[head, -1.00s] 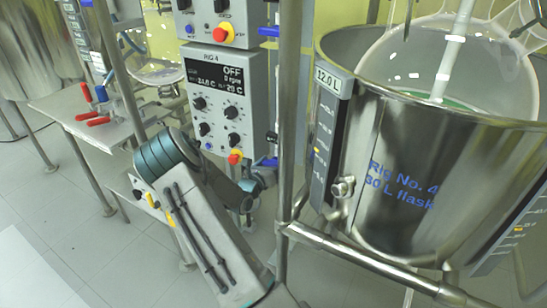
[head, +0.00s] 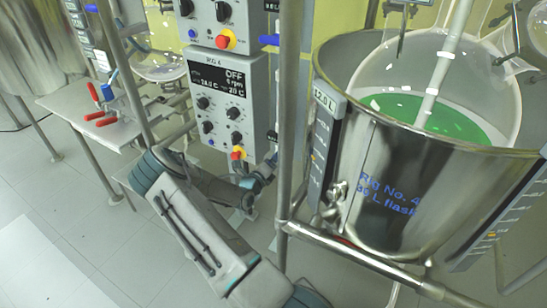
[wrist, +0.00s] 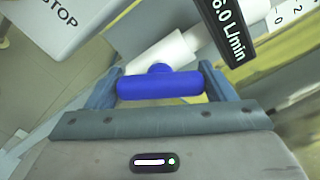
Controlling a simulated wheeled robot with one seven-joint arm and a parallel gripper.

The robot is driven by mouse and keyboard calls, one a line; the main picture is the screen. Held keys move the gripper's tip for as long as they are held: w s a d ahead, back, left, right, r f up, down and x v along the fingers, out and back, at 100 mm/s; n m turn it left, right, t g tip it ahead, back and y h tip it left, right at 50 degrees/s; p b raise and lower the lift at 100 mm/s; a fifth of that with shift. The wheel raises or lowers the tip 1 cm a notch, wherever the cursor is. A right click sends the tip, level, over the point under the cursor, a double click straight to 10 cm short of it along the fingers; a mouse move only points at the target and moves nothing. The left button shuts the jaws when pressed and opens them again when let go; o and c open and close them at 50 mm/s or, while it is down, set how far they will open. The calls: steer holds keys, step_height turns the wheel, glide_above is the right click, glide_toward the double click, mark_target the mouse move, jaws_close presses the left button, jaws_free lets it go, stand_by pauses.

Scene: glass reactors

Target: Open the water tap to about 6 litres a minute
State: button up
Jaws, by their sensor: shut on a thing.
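In the wrist view, the blue tap handle (wrist: 160,86) lies crosswise between the two fingers of my gripper (wrist: 160,88). The fingers are shut on its ends. A white cylindrical pipe part (wrist: 165,55) shows behind the handle. A black flow display (wrist: 230,35) at the top right reads 6.0 L/min, its upper end cut off by the frame.
The Rig 4 control box (head: 228,100) reads OFF. A steel vessel (head: 400,185) marked Rig No. 4 holds a glass flask with green liquid (head: 425,115). A steel post (head: 288,90) and rail (head: 365,260) stand close to my arm. A side table (head: 75,110) holds red-handled clamps.

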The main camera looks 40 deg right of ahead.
stand_by(0.3)
steer(key=o, duration=1)
steer(key=v, duration=1.4)
